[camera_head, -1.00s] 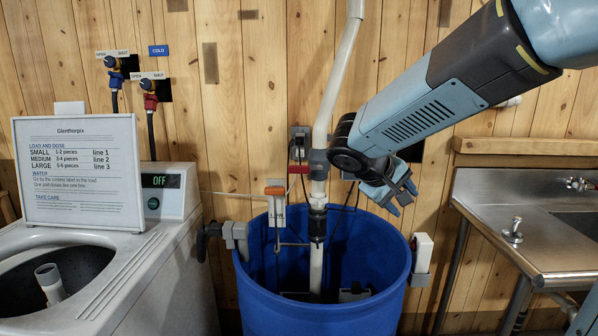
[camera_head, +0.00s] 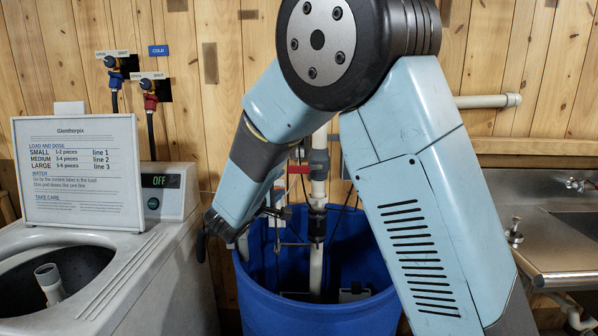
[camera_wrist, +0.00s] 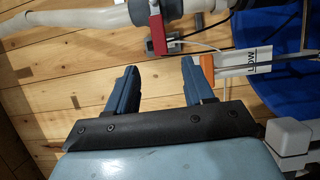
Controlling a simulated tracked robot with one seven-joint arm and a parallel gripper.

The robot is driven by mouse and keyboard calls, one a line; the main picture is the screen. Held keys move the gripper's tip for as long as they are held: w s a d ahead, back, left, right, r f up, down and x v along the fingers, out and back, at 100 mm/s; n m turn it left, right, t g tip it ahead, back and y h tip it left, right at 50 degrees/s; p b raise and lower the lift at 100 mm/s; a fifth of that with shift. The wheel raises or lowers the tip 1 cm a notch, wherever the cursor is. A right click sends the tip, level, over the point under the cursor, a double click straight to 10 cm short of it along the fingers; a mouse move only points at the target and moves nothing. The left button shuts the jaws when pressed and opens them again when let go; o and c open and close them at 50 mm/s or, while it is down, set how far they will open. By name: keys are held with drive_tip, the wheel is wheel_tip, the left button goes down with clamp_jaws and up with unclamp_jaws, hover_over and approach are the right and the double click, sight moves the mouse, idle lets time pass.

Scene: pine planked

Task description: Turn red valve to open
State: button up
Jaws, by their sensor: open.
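A red-bodied valve (camera_head: 150,86) is on the plank wall above the washing machine, under a label reading OPEN and SHUT; its setting is too small to tell. A separate red lever (camera_head: 298,169) sits on the white pipe over the blue barrel, and shows as a red block at the upper middle of the wrist view (camera_wrist: 157,36). My gripper (camera_wrist: 159,82) is open and empty, its two blue fingers apart in front of the planks. The red block lies beyond and between the fingertips, not touching. In the head view my arm hides most of the gripper.
A blue-bodied valve (camera_head: 112,63) is beside the red-bodied one. A washing machine (camera_head: 184,262) with a sign (camera_head: 80,172) stands at left. The blue barrel (camera_head: 300,310) is under my arm. A metal sink (camera_head: 545,240) is at right. A LOW tag (camera_wrist: 250,60) is near the fingers.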

sight(297, 171)
drive_tip(key=x, duration=1.3)
drive_tip(key=shift+d, duration=0.1)
drive_tip(key=shift+c, duration=0.2)
drive_tip(key=c, duration=0.9)
